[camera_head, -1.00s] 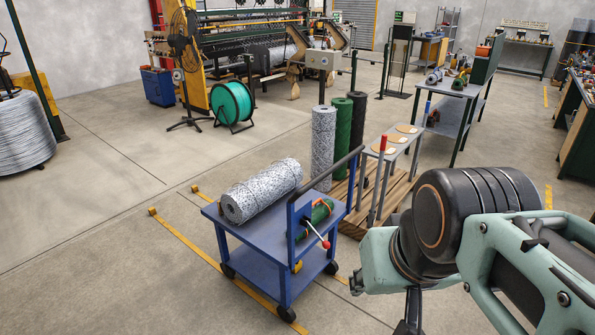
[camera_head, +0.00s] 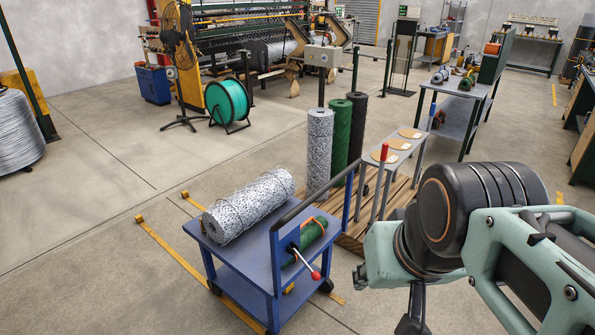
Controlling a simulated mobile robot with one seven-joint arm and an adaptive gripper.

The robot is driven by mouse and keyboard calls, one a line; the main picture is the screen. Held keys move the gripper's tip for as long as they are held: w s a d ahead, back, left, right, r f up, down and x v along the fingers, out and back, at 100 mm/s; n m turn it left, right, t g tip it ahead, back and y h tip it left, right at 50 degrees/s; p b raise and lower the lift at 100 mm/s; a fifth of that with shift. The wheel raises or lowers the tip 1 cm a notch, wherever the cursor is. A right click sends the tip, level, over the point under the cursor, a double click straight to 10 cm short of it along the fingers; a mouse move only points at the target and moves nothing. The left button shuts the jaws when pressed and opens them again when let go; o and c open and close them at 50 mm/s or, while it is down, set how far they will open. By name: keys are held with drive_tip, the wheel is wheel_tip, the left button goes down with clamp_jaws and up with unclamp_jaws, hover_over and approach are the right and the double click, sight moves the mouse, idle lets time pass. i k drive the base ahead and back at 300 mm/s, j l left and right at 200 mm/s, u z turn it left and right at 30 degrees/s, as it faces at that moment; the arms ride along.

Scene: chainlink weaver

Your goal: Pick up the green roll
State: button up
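A small green roll (camera_head: 312,231) with orange bands lies on the top of the blue cart (camera_head: 237,252), at its right end and partly behind the cart's handle. A taller green roll (camera_head: 340,136) stands upright on the wooden pallet, between a grey mesh roll (camera_head: 319,150) and a black roll (camera_head: 357,130). My gripper (camera_head: 410,325) shows only in part at the bottom, below my arm and to the right of the cart. It is apart from both green rolls. Its fingertips are cut off by the frame edge.
A large grey mesh roll (camera_head: 248,207) lies on the cart's left side. A red-tipped lever (camera_head: 315,275) sticks out at the cart's front. A narrow grey bench (camera_head: 398,152) stands by the pallet (camera_head: 353,238). Open floor lies left of the cart.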

sight(311, 229)
drive_tip(key=i+l, duration=0.25)
drive_tip(key=i, duration=0.2)
drive_tip(key=i+l, duration=0.25)
drive_tip(key=i, duration=0.2)
